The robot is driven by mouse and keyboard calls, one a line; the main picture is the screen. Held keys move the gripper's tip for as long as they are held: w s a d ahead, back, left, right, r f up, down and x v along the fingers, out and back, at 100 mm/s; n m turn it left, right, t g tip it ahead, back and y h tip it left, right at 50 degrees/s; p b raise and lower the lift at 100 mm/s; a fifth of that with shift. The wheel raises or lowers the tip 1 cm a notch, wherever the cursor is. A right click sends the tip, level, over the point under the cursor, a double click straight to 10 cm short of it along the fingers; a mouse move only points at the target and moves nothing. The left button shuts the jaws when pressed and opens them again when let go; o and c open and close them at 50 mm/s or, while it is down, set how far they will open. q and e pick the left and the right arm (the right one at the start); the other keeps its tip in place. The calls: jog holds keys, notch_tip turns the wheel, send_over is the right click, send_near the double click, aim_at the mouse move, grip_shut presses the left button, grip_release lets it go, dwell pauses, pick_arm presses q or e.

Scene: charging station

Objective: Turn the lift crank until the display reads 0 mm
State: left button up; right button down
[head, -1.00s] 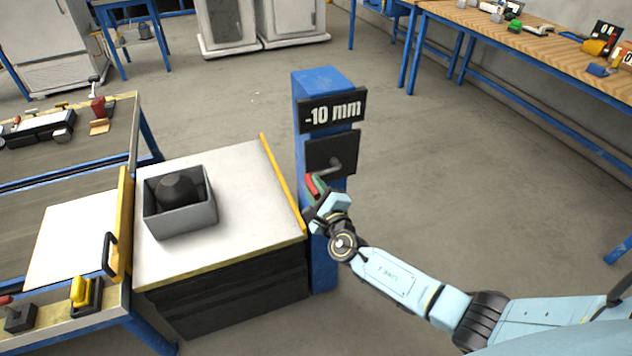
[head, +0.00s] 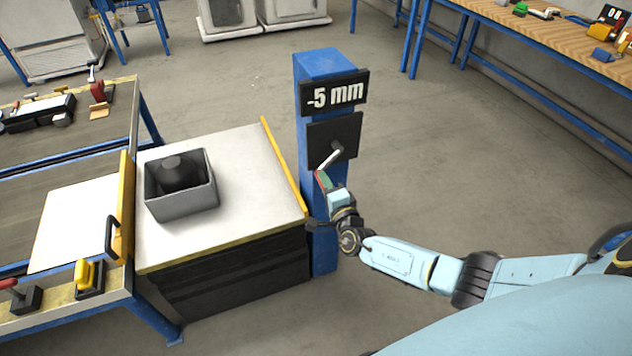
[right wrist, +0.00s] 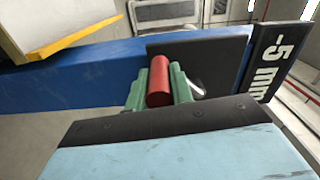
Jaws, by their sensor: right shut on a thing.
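The display (head: 334,93) on the blue post (head: 319,66) reads -5 mm; it also shows in the right wrist view (right wrist: 280,58). Below it is a black plate (head: 322,132) with the lift crank (head: 328,159), whose silver arm points down and to the left. The crank's red handle (right wrist: 159,84) sits between the green finger pads in the right wrist view. My right gripper (head: 322,182) is shut on this handle, in front of the post. The handle is mostly hidden by the fingers in the head view. My left gripper is not in view.
A white-topped cabinet (head: 245,190) with a grey bin (head: 182,208) stands directly left of the post. A blue-framed workbench with tools (head: 60,155) is further left. A wooden-topped bench (head: 550,40) is at the back right. The floor right of the post is clear.

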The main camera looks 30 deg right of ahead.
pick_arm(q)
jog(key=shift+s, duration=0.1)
pick_arm(e)
jog(key=shift+s+d+f, duration=0.1)
jog(key=shift+d+f, duration=0.2)
jog(key=c, duration=1.2)
grip_release()
jog(key=shift+r, duration=0.1)
jog(key=shift+s+a, duration=0.1)
jog(key=shift+s, duration=0.3)
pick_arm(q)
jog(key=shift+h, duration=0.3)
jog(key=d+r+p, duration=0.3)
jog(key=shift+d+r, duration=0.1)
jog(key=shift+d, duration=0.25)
pick_arm(e)
jog(key=s+a, duration=0.1)
jog(key=s, duration=1.1)
jog(key=shift+s, duration=0.25)
